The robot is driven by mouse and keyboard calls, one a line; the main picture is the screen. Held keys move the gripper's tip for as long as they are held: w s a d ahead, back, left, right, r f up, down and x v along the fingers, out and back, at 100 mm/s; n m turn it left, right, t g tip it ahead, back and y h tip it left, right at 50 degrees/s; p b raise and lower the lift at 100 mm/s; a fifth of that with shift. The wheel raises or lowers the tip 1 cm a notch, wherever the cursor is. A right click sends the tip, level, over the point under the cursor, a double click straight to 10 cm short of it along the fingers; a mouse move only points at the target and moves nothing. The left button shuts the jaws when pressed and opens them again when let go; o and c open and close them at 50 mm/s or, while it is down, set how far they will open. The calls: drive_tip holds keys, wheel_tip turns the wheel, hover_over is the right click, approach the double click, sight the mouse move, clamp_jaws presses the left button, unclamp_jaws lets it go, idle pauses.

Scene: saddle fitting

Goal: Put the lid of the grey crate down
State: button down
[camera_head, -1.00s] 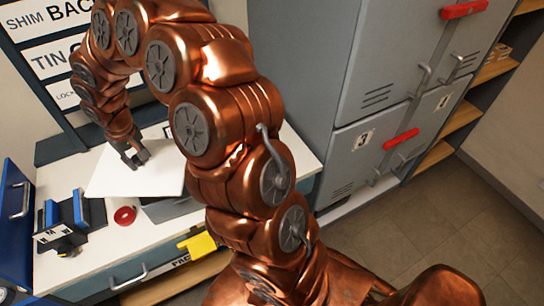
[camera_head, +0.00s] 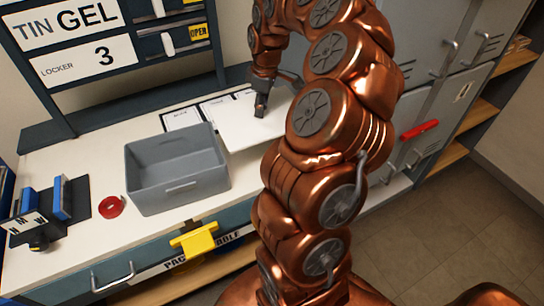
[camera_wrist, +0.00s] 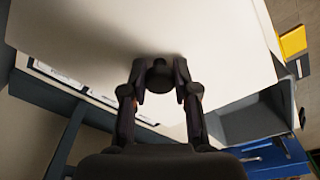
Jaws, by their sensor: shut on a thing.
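The grey crate (camera_head: 222,183) stands open and looks empty on the white counter in the head view. Its lid (camera_head: 238,133) is a flat white plate just right of the crate, towards the back of the counter. My gripper (camera_head: 261,108) is shut on the lid's dark knob, on the plate's upper side. In the wrist view, the fingers of my gripper (camera_wrist: 158,75) close around the knob, and the lid (camera_wrist: 215,50) fills much of the picture. The crate (camera_wrist: 262,118) shows past the lid's edge. I cannot tell whether the lid touches the counter.
Labelled cards (camera_head: 182,118) lie behind the crate, partly under the lid. A red tape roll (camera_head: 112,207) and a block holder with blue parts (camera_head: 62,198) are left of the crate. A yellow piece (camera_head: 194,240) hangs at the counter's front. Grey lockers (camera_head: 440,75) stand right.

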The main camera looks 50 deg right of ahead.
sight(272, 115)
drive_tip(key=shift+s+d+f+b, duration=0.65)
drive_tip(key=shift+s+d+f, duration=0.25)
drive_tip(key=shift+s+d, duration=0.2)
drive_tip(key=shift+s+f, duration=0.15)
drive_tip(key=shift+f, duration=0.05)
drive_tip(key=shift+f+p, duration=1.2)
drive_tip(key=shift+f, duration=3.6)
drive_tip(key=shift+f, duration=0.15)
drive_tip(key=c, duration=0.9)
unclamp_jaws()
